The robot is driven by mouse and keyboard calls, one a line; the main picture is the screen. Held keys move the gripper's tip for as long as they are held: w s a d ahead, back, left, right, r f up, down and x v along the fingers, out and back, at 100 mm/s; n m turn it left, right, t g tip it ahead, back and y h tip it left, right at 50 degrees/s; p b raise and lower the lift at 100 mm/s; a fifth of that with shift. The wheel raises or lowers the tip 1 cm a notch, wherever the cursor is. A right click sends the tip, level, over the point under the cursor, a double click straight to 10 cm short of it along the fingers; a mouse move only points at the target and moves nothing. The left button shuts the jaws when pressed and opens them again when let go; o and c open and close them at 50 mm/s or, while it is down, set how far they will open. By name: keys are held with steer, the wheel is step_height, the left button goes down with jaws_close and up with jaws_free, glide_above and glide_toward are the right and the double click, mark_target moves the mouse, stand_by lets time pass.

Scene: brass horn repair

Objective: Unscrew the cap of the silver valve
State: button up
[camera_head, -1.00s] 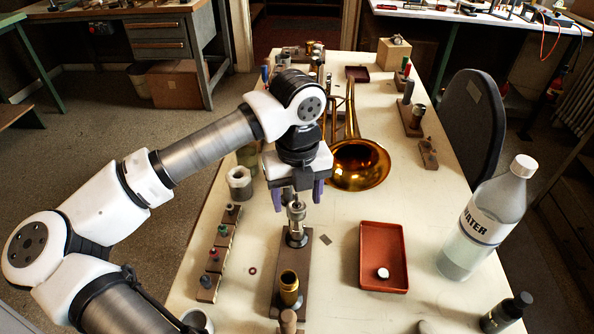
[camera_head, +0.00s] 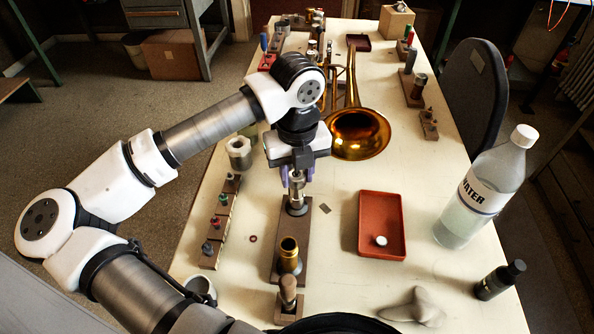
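The silver valve (camera_head: 297,191) stands upright on a brown wooden block (camera_head: 291,238) near the middle of the table. My gripper (camera_head: 297,176) points straight down over it, with purple fingers on either side of the valve's top. The cap at the top is mostly hidden by the gripper. I cannot tell whether the fingers touch it or have a gap. A brass valve (camera_head: 289,256) stands on the same block, nearer the front.
A water bottle (camera_head: 482,190) and a dark small bottle (camera_head: 499,280) stand at the right. A brass horn (camera_head: 361,134) lies behind; a rack of small coloured-top tools (camera_head: 220,222) is at the left.

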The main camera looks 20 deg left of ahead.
steer(key=c, duration=0.6)
steer(key=shift+o, duration=0.2)
steer(key=shift+f+n+b, duration=0.1)
steer(key=shift+n+b, duration=0.7)
steer(key=shift+n, duration=0.2)
steer(key=shift+w+n+b, duration=0.1)
steer(key=shift+n+b, duration=0.8)
steer(key=shift+n, duration=0.7)
steer(key=shift+n+b, duration=0.5)
steer(key=n+b, duration=0.2)
steer(key=n, duration=0.1)
steer(key=shift+d+n, duration=0.1)
steer(key=shift+n, duration=0.5)
steer(key=shift+w+r, duration=0.1)
steer(key=shift+r, duration=0.1)
